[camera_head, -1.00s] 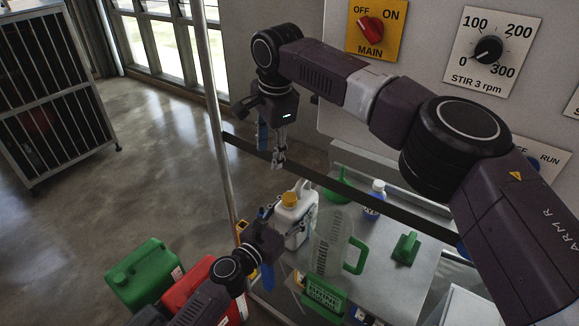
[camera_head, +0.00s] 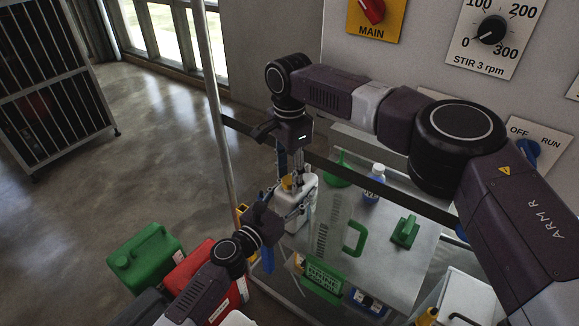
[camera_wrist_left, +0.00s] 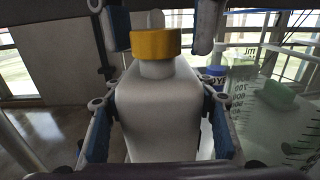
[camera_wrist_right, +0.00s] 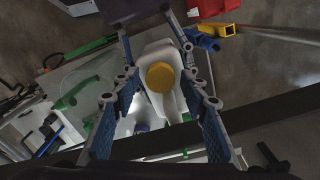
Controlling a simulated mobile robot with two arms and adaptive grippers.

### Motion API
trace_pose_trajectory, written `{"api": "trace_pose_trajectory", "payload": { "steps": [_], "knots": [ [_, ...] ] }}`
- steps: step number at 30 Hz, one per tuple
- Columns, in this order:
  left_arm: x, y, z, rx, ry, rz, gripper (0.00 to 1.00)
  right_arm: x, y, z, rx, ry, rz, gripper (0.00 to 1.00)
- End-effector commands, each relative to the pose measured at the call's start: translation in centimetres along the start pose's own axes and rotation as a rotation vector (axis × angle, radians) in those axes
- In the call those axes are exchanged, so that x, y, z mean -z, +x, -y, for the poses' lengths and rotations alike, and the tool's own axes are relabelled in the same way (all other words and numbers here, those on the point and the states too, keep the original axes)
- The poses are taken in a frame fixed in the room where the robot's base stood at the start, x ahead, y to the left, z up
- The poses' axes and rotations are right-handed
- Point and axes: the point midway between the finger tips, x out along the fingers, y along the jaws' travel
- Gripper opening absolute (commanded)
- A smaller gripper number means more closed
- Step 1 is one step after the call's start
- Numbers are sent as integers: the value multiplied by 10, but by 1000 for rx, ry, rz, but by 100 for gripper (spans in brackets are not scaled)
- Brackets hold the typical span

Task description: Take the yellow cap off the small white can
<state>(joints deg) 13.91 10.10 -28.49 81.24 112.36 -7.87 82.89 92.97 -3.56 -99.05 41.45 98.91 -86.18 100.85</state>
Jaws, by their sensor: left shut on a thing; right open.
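The small white can (camera_head: 298,203) stands upright at the left end of the bench; it fills the middle of the left wrist view (camera_wrist_left: 160,108). Its yellow cap (camera_wrist_left: 156,44) sits on its neck and shows from above in the right wrist view (camera_wrist_right: 160,77). My left gripper (camera_head: 284,212) is shut on the can's body, one finger on each side. My right gripper (camera_head: 291,178) is open and points down over the can. Its fingers show on both sides of the cap, apart from it. In the head view the fingers partly hide the cap.
A clear measuring jug (camera_head: 331,230) with a green handle stands right of the can. A blue-labelled bottle (camera_head: 374,184) and a green object (camera_head: 404,230) are farther right. A dark rail (camera_head: 425,207) crosses the bench. Green (camera_head: 145,262) and red (camera_head: 205,271) canisters stand at lower left.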

Motion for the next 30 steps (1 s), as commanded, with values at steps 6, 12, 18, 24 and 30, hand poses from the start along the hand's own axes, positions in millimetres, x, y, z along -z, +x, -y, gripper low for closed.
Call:
{"api": "trace_pose_trajectory", "payload": {
  "steps": [6, 12, 18, 24, 30],
  "knots": [
    [0, 0, 0, -1, 0, 0, 0, 0, 1, 0, 1, -1, 0, 41],
    [0, 0, 0, -1, 0, 0, 0, 0, 1, 0, 1, -1, 0, 24],
    [0, 0, 0, -1, 0, 0, 0, 0, 1, 0, 1, -1, 0, 2],
    [0, 0, 0, 0, 0, 0, 0, -1, 1, 0, 0, -46, 2, 0],
    [0, 0, 0, -1, 0, 0, 0, -2, 2, 0, 1, -350, 6, 0]
  ]
}}
